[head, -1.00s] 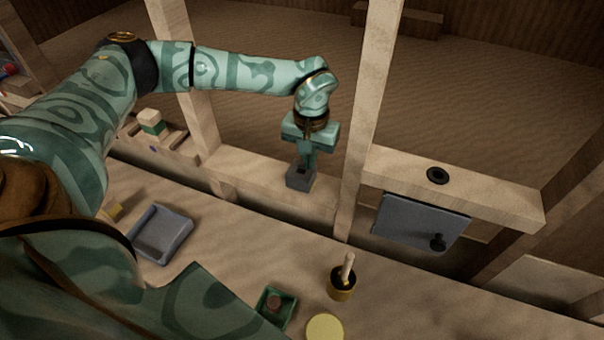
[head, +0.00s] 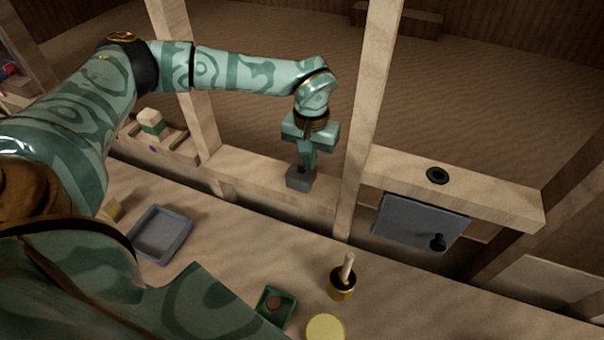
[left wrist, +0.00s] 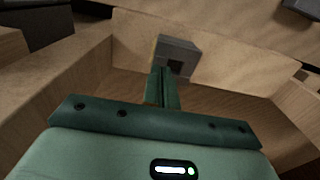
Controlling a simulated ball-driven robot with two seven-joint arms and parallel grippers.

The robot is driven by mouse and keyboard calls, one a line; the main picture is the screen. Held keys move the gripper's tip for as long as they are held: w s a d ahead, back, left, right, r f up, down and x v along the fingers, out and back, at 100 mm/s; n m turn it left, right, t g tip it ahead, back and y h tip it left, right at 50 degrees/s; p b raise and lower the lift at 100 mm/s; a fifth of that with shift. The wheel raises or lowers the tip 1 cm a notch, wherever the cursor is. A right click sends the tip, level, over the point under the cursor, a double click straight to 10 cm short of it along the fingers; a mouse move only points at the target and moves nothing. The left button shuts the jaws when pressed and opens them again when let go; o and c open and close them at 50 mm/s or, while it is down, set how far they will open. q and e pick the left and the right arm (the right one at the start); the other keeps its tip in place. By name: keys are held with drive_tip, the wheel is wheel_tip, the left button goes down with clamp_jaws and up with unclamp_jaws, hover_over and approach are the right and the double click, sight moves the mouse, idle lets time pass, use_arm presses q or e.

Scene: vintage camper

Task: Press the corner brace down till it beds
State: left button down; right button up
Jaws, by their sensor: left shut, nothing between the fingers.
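The corner brace appears to be the small grey block (head: 298,183) with a dark square opening in its top. It sits on the low wooden rail between two upright posts. It also shows in the left wrist view (left wrist: 180,47), just beyond the fingertips. My left gripper (head: 304,167) points down at the block with its fingers shut and nothing between them. In the left wrist view its fingertips (left wrist: 162,72) overlap the block's near edge; I cannot tell whether they touch it. My right gripper is not in view.
A wooden post (head: 362,130) stands close right of my left gripper. A grey hinged panel (head: 415,222) hangs farther right. A grey tray (head: 162,252), a green tray (head: 290,309), a brush pot (head: 342,287) and a yellow disc (head: 325,328) lie on the bench.

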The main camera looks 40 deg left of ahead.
sight(309, 172)
use_arm(q)
drive_tip(key=shift+f, duration=0.85)
idle(0.4)
drive_tip(key=shift+s+f+b, duration=0.1)
drive_tip(key=shift+f+b, duration=0.05)
drive_tip(key=shift+b, duration=0.15)
idle(0.4)
wheel_tip(309, 172, up, 7)
drive_tip(key=p, duration=0.7)
drive_tip(key=shift+r, duration=0.2)
drive_tip(key=shift+f, duration=0.1)
